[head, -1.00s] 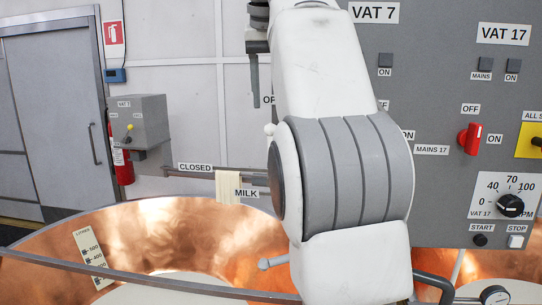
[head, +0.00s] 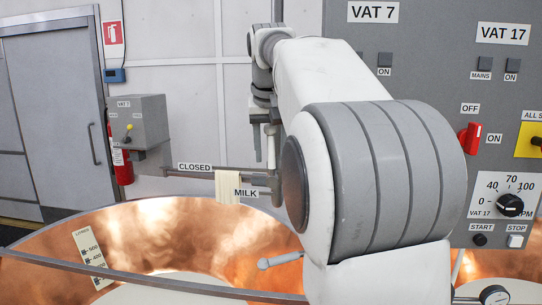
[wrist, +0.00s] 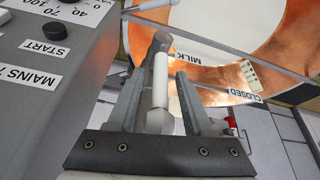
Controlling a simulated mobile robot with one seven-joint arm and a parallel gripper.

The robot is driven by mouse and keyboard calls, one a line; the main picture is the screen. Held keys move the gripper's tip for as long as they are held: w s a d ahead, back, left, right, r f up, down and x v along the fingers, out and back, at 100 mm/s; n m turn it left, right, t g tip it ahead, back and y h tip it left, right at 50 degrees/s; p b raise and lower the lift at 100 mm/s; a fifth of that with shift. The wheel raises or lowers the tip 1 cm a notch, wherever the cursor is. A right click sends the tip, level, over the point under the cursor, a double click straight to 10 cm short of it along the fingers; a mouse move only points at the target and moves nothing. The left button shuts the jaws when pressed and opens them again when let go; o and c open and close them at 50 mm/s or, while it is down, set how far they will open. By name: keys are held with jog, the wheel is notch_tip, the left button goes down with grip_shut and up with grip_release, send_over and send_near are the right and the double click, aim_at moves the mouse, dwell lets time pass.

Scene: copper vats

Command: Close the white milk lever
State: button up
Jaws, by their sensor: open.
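The white milk lever (wrist: 160,78) is a short white rod, seen in the wrist view between the two fingers of my open gripper (wrist: 161,74). It joins a grey valve body at its far end. Gaps show on both sides, so the fingers do not appear to press on it. In the head view the lever (head: 273,140) stands upright above the milk pipe (head: 215,173), partly hidden by my arm. My gripper (head: 259,148) hangs beside it there. The CLOSED label (head: 195,167) is left of the lever along the pipe, above the MILK label (head: 246,193).
A copper vat (head: 150,228) with a metal rim lies below the pipe.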

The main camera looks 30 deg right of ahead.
jog(key=shift+x, duration=0.75)
grip_shut()
dwell(0.9)
